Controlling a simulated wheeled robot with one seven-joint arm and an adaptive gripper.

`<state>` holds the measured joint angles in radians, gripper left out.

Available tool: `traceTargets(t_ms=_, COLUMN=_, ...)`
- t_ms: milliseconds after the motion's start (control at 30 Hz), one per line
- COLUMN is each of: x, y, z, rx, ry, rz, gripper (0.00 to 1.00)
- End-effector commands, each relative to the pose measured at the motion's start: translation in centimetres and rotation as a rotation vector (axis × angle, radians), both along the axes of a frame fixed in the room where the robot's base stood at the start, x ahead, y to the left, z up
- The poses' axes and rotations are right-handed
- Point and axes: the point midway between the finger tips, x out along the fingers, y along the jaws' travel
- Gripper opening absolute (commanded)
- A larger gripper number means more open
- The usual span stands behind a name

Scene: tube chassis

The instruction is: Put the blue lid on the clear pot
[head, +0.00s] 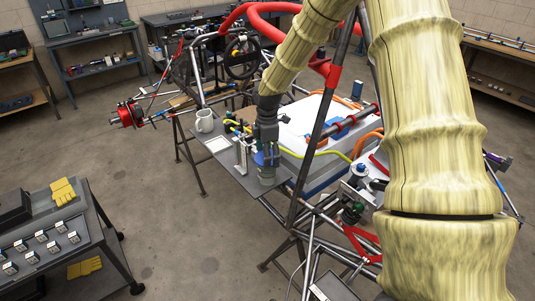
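My gripper (267,147) points straight down over the front corner of the grey shelf on the tube chassis. Something blue, which looks like the blue lid (261,159), shows right at its fingertips and is partly covered by them. The clear pot (267,176) stands upright on the shelf directly below, greyish and see-through. The lid appears at or just above the pot's rim; I cannot tell whether they touch. The fingers are small and dark here, so I cannot tell whether they are closed on the lid.
An upright metal piece (241,155) stands close left of the gripper. A yellow-green hose (325,153), a white box and chassis tubes (313,150) crowd the right.

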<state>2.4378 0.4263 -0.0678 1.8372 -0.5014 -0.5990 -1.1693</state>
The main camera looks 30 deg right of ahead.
Motion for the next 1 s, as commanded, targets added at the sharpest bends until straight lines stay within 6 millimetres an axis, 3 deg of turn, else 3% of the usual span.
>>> traceTargets(t_ms=33, x=0.0, y=0.0, z=-0.1, rx=0.000, ry=0.000, rz=0.000, gripper=0.58)
traceTargets(t_ms=67, x=0.0, y=0.0, z=-0.1, rx=0.000, ry=0.000, rz=0.000, gripper=0.84)
traceTargets(t_ms=100, x=0.0, y=0.0, z=-0.1, rx=0.000, ry=0.000, rz=0.000, gripper=0.91)
traceTargets(t_ms=533, x=0.0, y=0.0, z=0.1, rx=0.000, ry=0.000, rz=0.000, gripper=0.91)
traceTargets(t_ms=1000, x=0.0, y=0.0, z=2.9, rx=0.000, ry=-0.001, rz=0.000, gripper=0.91)
